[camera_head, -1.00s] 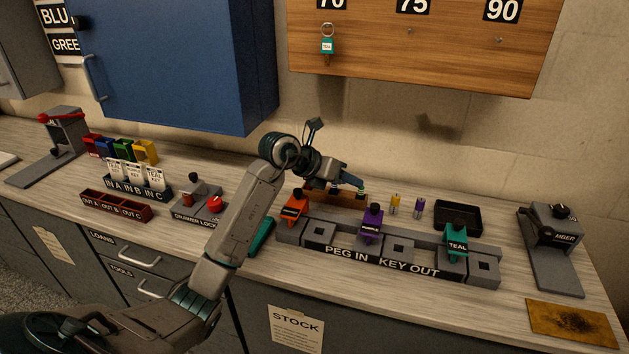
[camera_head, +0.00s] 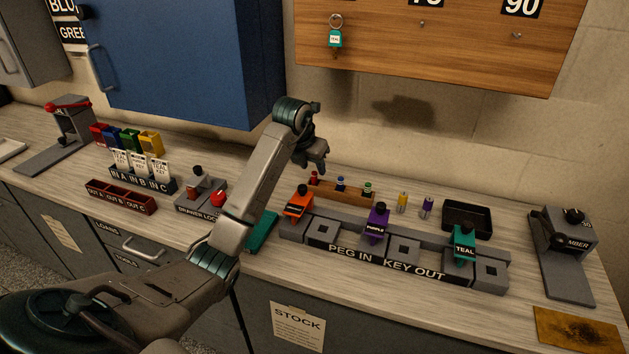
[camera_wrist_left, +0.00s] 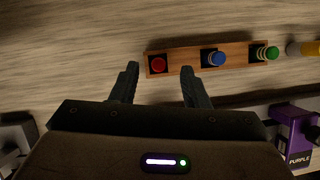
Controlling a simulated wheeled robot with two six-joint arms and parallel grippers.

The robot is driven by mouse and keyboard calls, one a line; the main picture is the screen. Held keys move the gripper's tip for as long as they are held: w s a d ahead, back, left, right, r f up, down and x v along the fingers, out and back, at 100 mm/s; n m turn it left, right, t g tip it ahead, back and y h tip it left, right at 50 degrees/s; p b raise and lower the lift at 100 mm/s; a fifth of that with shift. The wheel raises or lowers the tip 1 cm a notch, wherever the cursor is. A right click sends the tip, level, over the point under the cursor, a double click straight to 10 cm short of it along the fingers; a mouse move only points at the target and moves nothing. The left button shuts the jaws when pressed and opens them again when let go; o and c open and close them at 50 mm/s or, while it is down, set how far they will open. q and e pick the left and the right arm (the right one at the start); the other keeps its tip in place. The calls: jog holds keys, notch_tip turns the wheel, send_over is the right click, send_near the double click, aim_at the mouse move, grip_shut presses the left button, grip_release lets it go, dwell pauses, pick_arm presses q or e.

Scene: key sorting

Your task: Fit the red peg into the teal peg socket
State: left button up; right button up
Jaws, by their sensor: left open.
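The red peg (camera_head: 314,177) stands at the left end of a small wooden rack (camera_head: 352,199). In the left wrist view the red peg (camera_wrist_left: 158,65) lies just beyond the fingertips, between their lines. My left gripper (camera_head: 315,166) is open and empty above the rack's left end, apart from the peg. Its two fingers also show in the left wrist view (camera_wrist_left: 160,88). The teal lock block (camera_head: 464,243), labelled TEAL, is at the right of the grey peg row, with a square-holed grey socket (camera_head: 491,270) to its right. That hole looks empty. My right gripper is not in view.
The rack also holds a blue peg (camera_head: 340,183) and a green peg (camera_head: 367,187). Yellow (camera_head: 403,201) and purple (camera_head: 427,206) pegs stand to its right, before a black tray (camera_head: 467,219). Orange (camera_head: 298,204) and purple (camera_head: 376,222) lock blocks stand in the row in front.

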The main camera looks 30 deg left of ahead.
aim_at(314, 172)
pick_arm(q)
jog(key=x, duration=0.4)
jog(key=shift+a+f+p, duration=0.1)
jog(key=shift+f+p, duration=0.05)
jog(key=shift+p, duration=0.15)
grip_shut()
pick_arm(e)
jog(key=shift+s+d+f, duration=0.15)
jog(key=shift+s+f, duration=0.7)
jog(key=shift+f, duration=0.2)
